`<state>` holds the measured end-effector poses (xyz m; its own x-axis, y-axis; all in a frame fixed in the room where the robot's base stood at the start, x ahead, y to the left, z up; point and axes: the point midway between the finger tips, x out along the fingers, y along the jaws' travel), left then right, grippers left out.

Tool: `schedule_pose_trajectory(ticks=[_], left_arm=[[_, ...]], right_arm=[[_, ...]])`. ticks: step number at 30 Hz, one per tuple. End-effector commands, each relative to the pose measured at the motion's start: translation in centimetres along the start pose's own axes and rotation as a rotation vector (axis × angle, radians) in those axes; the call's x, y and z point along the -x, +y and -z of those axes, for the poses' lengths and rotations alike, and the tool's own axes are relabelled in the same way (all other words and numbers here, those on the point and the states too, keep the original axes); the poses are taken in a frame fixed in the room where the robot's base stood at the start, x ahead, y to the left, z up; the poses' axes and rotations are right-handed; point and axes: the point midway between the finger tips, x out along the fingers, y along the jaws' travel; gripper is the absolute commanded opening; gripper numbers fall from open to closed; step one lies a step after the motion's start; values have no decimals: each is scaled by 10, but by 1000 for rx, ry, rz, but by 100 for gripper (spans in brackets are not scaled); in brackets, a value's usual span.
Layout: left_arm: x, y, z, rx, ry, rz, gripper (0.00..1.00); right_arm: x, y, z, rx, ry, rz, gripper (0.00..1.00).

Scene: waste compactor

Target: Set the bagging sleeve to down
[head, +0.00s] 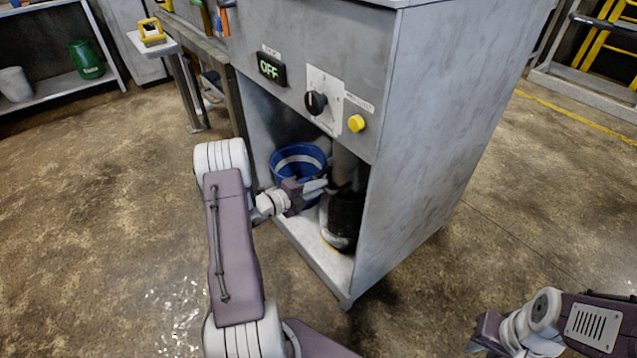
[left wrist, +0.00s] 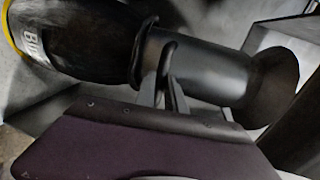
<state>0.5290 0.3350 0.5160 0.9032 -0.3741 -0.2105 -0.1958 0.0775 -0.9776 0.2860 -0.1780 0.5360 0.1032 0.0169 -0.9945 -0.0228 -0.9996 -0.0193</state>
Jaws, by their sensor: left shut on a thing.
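The bagging sleeve (head: 346,215) is a black cylinder around the lower part of a vertical grey tube (head: 344,165) inside the open cabinet. A yellow band shows at its lower end. In the left wrist view the sleeve (left wrist: 70,38) has a partly visible white label, and the tube (left wrist: 195,65) appears sideways. My left gripper (head: 328,187) reaches into the cabinet at the sleeve's upper end. Its fingers (left wrist: 170,85) are shut on the dark handle at the sleeve's collar. My right gripper (head: 487,330) is at the bottom right, away from the cabinet; its fingers cannot be made out.
A blue bucket (head: 298,160) stands in the cabinet left of the sleeve, close behind my left gripper. The cabinet front carries an OFF display (head: 271,68), a black knob (head: 316,102) and a yellow button (head: 356,123). Cabinet side walls bound the opening; floor in front is clear.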

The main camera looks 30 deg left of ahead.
Motion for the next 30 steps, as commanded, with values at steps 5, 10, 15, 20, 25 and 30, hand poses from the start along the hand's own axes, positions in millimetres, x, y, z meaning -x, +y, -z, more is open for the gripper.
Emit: schedule_pose_trajectory(ticks=[5, 10, 15, 20, 25, 30], left_arm=[[0, 3, 1, 2, 3, -3, 0], [0, 2, 1, 2, 3, -3, 0], [0, 2, 1, 1, 2, -2, 36], [0, 1, 0, 1, 1, -1, 36], [16, -3, -1, 2, -2, -2, 36], [55, -5, -1, 4, -4, -1, 36]], right_arm=[[0, 0, 0, 0, 0, 0, 27], [0, 0, 0, 0, 0, 0, 27], [0, 0, 0, 0, 0, 0, 27], [0, 0, 0, 0, 0, 0, 27], [12, 0, 1, 0, 0, 0, 27], [33, -1, 3, 0, 0, 0, 27]])
